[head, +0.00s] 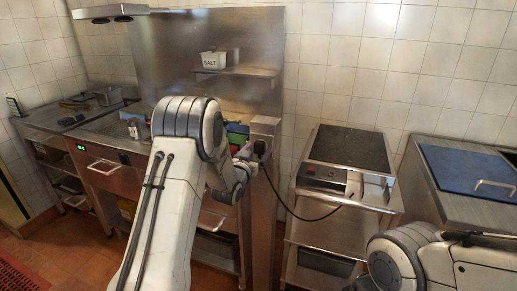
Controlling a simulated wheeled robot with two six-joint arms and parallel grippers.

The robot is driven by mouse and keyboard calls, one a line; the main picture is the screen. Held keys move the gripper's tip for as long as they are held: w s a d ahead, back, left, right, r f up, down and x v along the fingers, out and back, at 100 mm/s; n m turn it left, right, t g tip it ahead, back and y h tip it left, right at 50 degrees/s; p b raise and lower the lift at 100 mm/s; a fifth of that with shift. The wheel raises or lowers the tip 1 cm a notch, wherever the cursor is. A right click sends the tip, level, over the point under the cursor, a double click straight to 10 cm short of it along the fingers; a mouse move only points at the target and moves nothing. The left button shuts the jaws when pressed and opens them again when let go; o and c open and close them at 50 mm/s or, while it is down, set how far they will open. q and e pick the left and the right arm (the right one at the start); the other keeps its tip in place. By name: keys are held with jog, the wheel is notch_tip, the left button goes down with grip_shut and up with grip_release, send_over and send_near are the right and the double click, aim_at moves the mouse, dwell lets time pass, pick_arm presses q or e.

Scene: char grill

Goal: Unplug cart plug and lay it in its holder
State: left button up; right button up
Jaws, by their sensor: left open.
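The dark cart plug (261,147) sits at the socket on the steel post (264,186) right of the grill. Its black cable (292,213) hangs in a loop from there to the cart (308,191) on the right. My left gripper (249,155) is open and close beside the plug, on its left; whether it touches the plug is too small to tell. My left arm hides part of the grill. A pale upright piece (354,185) stands at the cart's front right; I cannot tell if it is the holder. My right gripper is out of view.
A steel shelf (236,72) holds a white SALT tub (213,60) above the grill. A blue board (468,168) lies on the right counter. My right arm shows at the lower right. Floor shows between the grill and the cart.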

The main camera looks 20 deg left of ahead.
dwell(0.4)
pick_arm(q)
grip_shut()
jog(key=shift+s+b, duration=0.1)
jog(key=shift+b, duration=0.2)
jog(key=shift+s+a+b, duration=0.1)
jog(key=shift+s+b, duration=0.8)
jog(key=shift+s, duration=1.95)
